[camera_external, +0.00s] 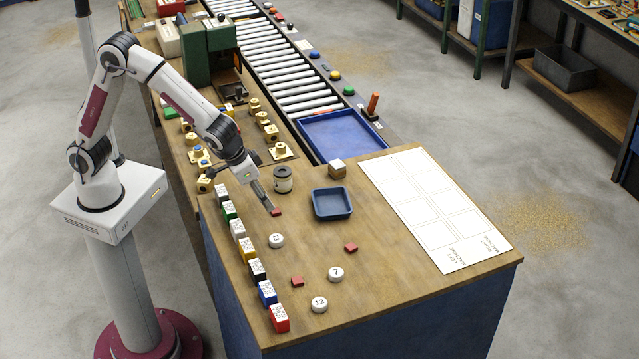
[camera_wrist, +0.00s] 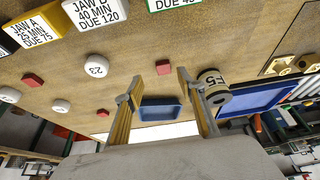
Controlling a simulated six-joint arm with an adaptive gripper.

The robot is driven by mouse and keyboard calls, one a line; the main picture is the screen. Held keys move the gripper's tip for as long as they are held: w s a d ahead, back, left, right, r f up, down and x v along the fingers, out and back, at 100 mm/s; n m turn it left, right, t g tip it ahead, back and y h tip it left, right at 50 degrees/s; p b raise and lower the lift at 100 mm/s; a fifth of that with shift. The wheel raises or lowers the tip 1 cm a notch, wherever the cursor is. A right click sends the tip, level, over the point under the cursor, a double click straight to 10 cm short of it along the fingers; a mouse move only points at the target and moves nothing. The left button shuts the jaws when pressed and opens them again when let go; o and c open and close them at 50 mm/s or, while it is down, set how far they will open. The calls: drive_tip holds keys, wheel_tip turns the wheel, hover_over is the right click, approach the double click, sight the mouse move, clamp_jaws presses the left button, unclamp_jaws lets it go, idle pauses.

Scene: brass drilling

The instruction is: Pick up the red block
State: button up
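Three small red blocks lie on the wooden bench. One red block (camera_external: 276,212) is right at the tips of my gripper (camera_external: 268,207); in the wrist view this block (camera_wrist: 163,67) shows between the two finger ends, with gaps either side. My gripper (camera_wrist: 160,77) is open and points down at the bench; I cannot tell its exact height. A second red block (camera_external: 351,247) lies to the right, and a third red block (camera_external: 297,281) lies nearer the front. A larger red labelled block (camera_external: 279,319) stands at the front end of the labelled row.
Labelled blocks (camera_external: 247,249) line the bench's left side. White numbered discs (camera_external: 277,240) lie among the red blocks. A dark-topped can (camera_external: 283,179) and a blue tray (camera_external: 332,203) stand close to my gripper. A white marked board (camera_external: 435,208) lies at the right.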

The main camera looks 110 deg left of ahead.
sight(275, 211)
drive_tip(key=shift+a+f, duration=0.1)
drive_tip(key=shift+f, duration=0.05)
drive_tip(key=shift+a+x, duration=0.2)
drive_tip(key=shift+x, duration=0.7)
drive_tip(key=shift+a+x, duration=0.2)
drive_tip(key=shift+x, duration=0.7)
drive_tip(key=shift+w+a+f, duration=0.15)
drive_tip(key=shift+w+f, duration=0.1)
drive_tip(key=shift+f, duration=0.35)
clamp_jaws()
